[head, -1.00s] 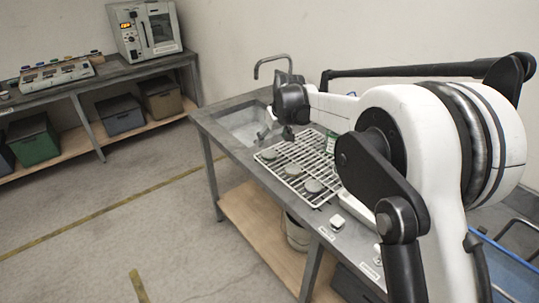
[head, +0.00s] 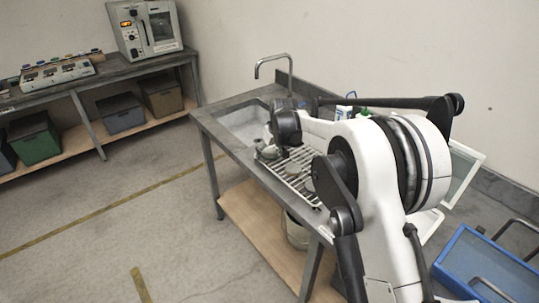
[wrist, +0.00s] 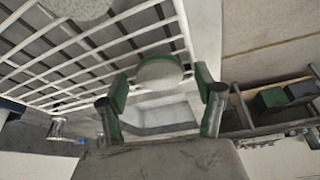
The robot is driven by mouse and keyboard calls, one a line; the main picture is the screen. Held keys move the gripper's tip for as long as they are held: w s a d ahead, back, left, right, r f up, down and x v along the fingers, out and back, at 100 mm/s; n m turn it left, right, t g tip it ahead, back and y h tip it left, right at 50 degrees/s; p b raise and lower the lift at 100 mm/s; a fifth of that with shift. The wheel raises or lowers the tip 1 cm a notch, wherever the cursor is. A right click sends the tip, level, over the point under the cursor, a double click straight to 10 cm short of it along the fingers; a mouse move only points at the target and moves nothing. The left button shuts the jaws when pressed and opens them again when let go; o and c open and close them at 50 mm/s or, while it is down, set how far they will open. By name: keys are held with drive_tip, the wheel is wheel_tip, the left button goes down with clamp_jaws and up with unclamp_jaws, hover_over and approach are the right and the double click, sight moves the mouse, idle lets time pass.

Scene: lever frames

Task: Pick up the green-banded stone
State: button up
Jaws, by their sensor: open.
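A pale round stone (wrist: 158,70) with a green edge shows between the two fingers of my gripper (wrist: 160,82) in the wrist view. It lies at the edge of the white wire rack (wrist: 62,62). My fingers are spread on either side of it, with green pads facing inward. I cannot tell whether either pad touches it. In the head view, my gripper (head: 268,150) is low over the rack's far-left end (head: 300,190), and hides most of that stone.
Another speckled grey stone (wrist: 80,8) lies on the rack. The sink (head: 245,125) and its tap (head: 272,62) are beyond my gripper. A blue tray (head: 485,265) is at the right. Much of the rack is hidden by my arm.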

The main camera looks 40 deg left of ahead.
drive_tip(key=c, duration=1.3)
drive_tip(key=shift+r, duration=0.1)
